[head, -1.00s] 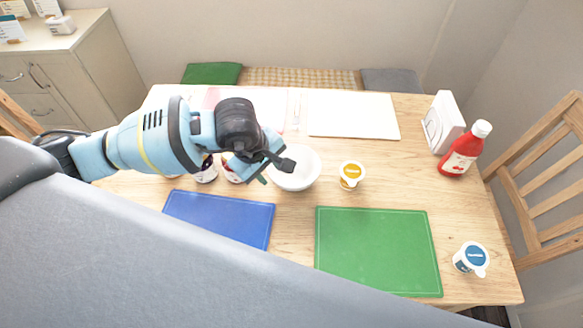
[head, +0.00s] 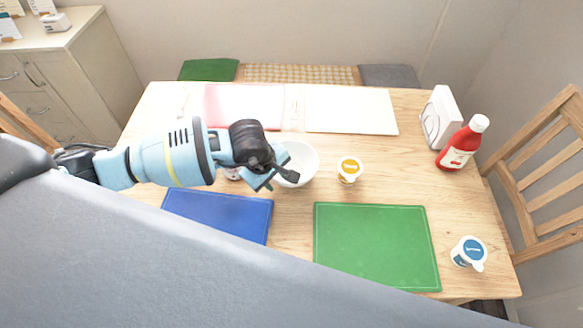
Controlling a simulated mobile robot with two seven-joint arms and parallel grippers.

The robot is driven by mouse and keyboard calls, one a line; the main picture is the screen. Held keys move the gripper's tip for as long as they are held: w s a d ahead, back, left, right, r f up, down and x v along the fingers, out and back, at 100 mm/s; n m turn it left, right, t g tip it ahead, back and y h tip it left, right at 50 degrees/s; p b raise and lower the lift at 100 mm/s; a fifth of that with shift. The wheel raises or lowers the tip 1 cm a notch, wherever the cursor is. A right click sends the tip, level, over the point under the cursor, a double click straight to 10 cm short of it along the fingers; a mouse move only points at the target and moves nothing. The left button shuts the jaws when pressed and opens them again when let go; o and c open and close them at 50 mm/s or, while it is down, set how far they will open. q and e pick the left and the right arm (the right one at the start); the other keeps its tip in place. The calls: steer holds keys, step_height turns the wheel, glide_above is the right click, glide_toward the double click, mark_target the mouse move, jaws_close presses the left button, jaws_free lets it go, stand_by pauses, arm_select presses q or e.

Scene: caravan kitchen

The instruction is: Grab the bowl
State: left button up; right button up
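The white bowl (head: 304,161) stands upright on the wooden table, left of the yellow-lidded cup. My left gripper (head: 277,181) reaches in from the left to the bowl's near-left side. Its fingers look apart, with one dark fingertip over the inside of the bowl and the other outside near the rim. Whether they touch the bowl is hard to tell. The gripper and wrist hide the bowl's left part. My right gripper is not in view.
A yellow-lidded cup (head: 349,169) stands close right of the bowl. Blue (head: 220,214) and green (head: 374,246) boards lie nearer. Red (head: 243,106) and white (head: 350,110) boards lie behind. A red bottle (head: 459,148), white box (head: 441,117) and blue-lidded cup (head: 468,252) stand right.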

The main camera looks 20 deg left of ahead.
arm_select(q)
jaws_close()
steer(key=shift+r, duration=0.1)
stand_by(0.3)
steer(key=shift+r, duration=0.2)
steer(key=v, duration=0.3)
steer(key=shift+w+d+r, duration=0.1)
steer(key=shift+w+d, duration=0.05)
steer(key=shift+d, duration=0.1)
steer(key=s+d+r, duration=0.1)
steer(key=s+d, duration=0.1)
steer(key=s, duration=1.3)
steer(key=shift+s+d+r+b, duration=0.2)
steer(key=shift+d+b, duration=0.15)
steer(key=shift+d, duration=0.05)
